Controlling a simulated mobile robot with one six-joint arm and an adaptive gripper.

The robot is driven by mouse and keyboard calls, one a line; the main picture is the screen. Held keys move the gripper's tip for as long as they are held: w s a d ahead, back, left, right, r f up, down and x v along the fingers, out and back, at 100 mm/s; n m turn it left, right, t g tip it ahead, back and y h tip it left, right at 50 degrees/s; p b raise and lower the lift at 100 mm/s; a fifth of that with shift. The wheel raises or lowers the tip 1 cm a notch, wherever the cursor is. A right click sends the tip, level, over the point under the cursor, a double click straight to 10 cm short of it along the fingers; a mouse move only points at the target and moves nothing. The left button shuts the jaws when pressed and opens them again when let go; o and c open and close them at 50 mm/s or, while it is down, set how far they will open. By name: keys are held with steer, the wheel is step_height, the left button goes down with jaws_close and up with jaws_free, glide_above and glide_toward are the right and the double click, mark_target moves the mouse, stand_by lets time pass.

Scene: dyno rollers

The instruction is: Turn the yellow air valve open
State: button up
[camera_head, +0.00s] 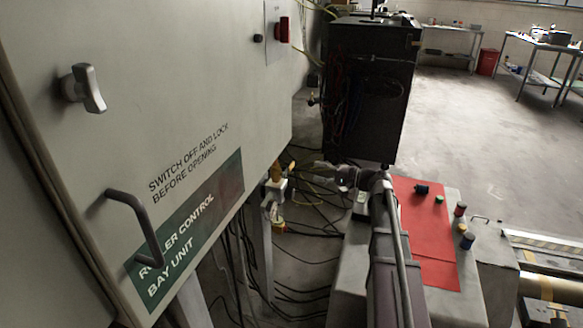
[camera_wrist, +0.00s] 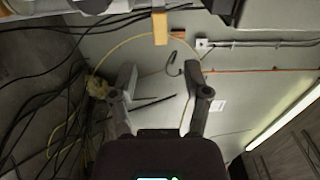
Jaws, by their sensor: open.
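A yellow lever, which looks like the air valve handle, stands ahead of my gripper in the wrist view (camera_wrist: 160,28), at the top centre. In the head view a small yellow part (camera_head: 276,172) shows beside the cabinet's lower right edge; it looks like the same valve. My gripper (camera_wrist: 162,82) is open and empty, its two fingers spread. The lever lies beyond the fingertips, roughly in line with the gap, and does not touch them. In the head view my gripper (camera_head: 318,170) points left toward the valve, its fingers small and hard to make out.
A grey control cabinet (camera_head: 190,90) with a handle fills the left. Black and yellow cables (camera_head: 300,285) hang and lie below the valve. A dark rack (camera_head: 370,95) stands behind my gripper. A red mat (camera_head: 420,225) with small containers lies on a bench at right.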

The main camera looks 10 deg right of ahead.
mark_target(292, 164)
steer(key=x, duration=0.9)
steer(key=shift+w+a, duration=0.1)
steer(key=shift+a, duration=0.05)
steer(key=shift+c, duration=0.2)
jaws_close()
